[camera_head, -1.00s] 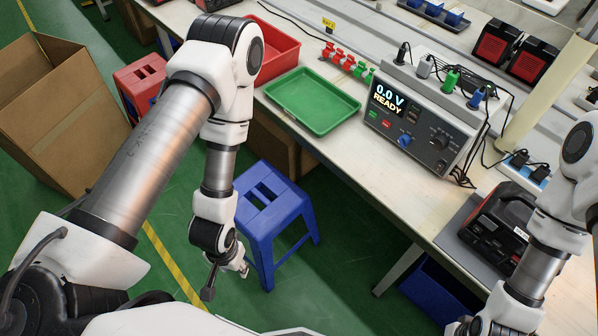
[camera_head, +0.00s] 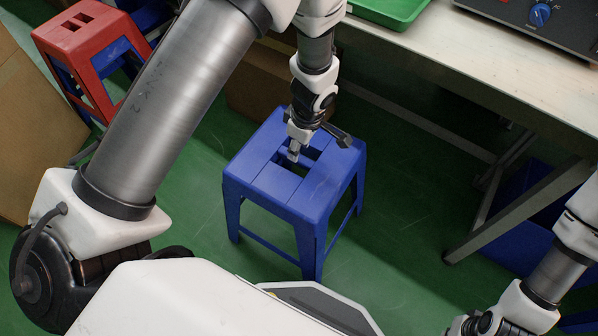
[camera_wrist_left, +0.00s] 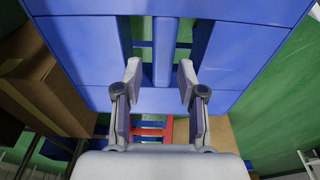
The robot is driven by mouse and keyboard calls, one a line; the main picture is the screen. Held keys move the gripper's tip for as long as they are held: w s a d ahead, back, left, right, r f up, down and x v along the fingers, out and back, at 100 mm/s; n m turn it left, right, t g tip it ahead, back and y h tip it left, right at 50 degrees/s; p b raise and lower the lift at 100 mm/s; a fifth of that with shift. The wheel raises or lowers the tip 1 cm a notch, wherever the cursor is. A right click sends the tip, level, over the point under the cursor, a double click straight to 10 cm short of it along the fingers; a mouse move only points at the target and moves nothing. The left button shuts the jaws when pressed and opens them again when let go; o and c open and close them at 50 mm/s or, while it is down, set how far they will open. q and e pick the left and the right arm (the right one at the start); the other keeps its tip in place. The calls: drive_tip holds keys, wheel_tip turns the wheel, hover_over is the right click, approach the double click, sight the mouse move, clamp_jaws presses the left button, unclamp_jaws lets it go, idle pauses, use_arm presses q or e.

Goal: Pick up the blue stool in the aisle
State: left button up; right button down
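The blue stool (camera_head: 290,190) stands upright on the green floor, with two slots in its seat. My left gripper (camera_head: 293,155) is directly over the seat, at the slots, pointing down. In the left wrist view, the stool seat (camera_wrist_left: 80,50) fills much of the picture. There the left gripper (camera_wrist_left: 160,85) is open, with its two fingers on either side of the bar between the slots. I cannot tell how far the fingertips reach into the slots. My right arm shows at the lower right of the head view, its gripper out of the picture.
A red stool (camera_head: 85,35) stands at the upper left beside a cardboard box (camera_head: 35,130). The workbench (camera_head: 470,75) with a green tray (camera_head: 390,8) runs along the right. A blue bin (camera_head: 520,220) sits under it. Floor between stool and bench leg is clear.

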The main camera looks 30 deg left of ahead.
use_arm(q)
drive_tip(key=f+b, duration=0.1)
drive_tip(key=f, duration=0.1)
drive_tip(key=f+b, duration=0.1)
drive_tip(key=f, duration=0.1)
drive_tip(key=f+b, duration=0.1)
drive_tip(key=f, duration=0.1)
drive_tip(key=shift+s+a, duration=0.1)
drive_tip(key=shift+a, duration=0.25)
drive_tip(key=shift+r, duration=0.1)
drive_tip(key=shift+c, duration=0.3)
clamp_jaws()
drive_tip(key=shift+r+p, duration=0.2)
drive_tip(key=shift+p, duration=0.1)
